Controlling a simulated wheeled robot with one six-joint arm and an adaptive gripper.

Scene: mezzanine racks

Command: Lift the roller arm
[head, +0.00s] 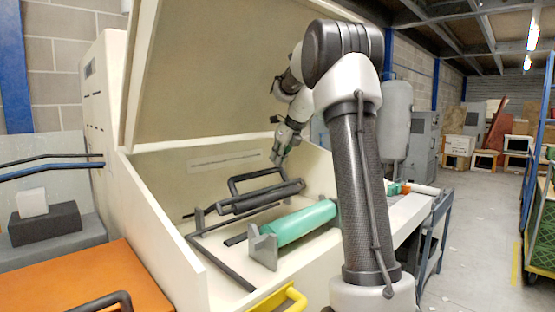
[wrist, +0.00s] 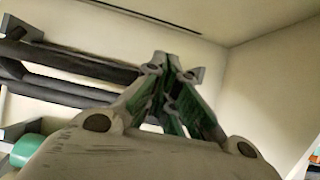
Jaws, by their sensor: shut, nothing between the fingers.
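The roller arm, a dark grey bar frame with a thick roller (head: 262,196), lies inside the open cream machine, behind the green cylinder. Its dark bars (wrist: 68,72) also show at the left of the wrist view. My gripper (head: 275,160) is above and to the right of the roller arm's far end, apart from it. In the wrist view my gripper (wrist: 170,70) has its fingertips together, with nothing between them.
A green cylinder (head: 300,222) lies in grey brackets in front of the roller arm. The machine's raised lid (head: 225,70) leans above. A yellow handle (head: 285,300) and an orange surface (head: 85,285) are at the front. A loaded rack stands at right.

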